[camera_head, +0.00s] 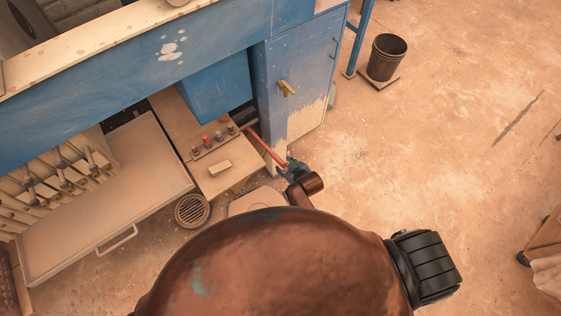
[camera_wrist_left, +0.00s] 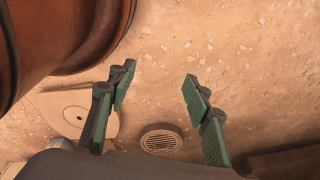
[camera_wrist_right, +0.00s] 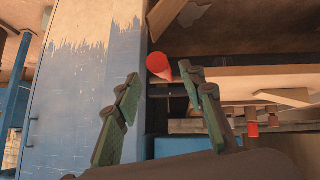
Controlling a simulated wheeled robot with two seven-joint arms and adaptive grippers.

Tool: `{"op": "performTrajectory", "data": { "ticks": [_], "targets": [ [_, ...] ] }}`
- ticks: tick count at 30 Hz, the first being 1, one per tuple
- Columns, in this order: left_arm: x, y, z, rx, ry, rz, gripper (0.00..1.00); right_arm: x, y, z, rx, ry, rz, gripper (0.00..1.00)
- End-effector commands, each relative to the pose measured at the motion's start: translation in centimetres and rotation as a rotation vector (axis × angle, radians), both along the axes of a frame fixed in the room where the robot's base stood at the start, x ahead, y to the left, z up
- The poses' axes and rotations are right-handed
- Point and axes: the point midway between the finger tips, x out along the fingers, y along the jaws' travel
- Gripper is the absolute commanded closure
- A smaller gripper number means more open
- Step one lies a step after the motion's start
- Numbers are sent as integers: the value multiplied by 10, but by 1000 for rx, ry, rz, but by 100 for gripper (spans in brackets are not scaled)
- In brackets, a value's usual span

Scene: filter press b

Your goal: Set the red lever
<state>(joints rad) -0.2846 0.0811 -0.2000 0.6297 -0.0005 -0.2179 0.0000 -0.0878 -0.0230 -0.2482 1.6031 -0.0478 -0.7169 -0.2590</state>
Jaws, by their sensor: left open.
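The red lever (camera_head: 266,146) slants out from the blue machine toward the front, at the left of the cabinet door. My right gripper (camera_head: 291,166) is at the lever's outer end in the head view. In the right wrist view the lever's round red end (camera_wrist_right: 172,67) lies between the fingertips, close to the right-hand finger. The two fingers of this gripper are apart, and I cannot tell whether one touches the lever. My left gripper (camera_wrist_left: 158,78) is open and empty over the floor in the left wrist view; the head view does not show it.
A blue cabinet (camera_head: 298,75) stands beside the lever. A low panel with small red and dark knobs (camera_head: 206,140) is to its left, near a pale tray (camera_head: 110,205). A floor grate (camera_head: 191,210) lies in front. A black bucket (camera_head: 386,57) stands behind; the right-hand floor is mostly clear.

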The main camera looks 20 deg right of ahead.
Motion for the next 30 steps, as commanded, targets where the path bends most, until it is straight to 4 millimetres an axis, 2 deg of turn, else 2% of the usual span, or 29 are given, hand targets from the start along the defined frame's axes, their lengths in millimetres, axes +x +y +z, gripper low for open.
{"op": "performTrajectory", "data": {
  "ticks": [7, 11, 23, 30],
  "targets": [
    [-28, 1, -8, 2, 34, 7, 54, 28, 7, -29, 1, 1, 0, 63],
    [-35, 1, -10, 2, 44, 9, 54, 37, 8, -38, 1, 0, -1, 63],
    [-17, -1, -10, -1, 21, 5, 54, 42, 9, -43, 1, 0, -1, 63],
    [-15, -1, -10, -1, 19, 4, 54, 42, 9, -43, 1, 0, -1, 79]
  ]
}}
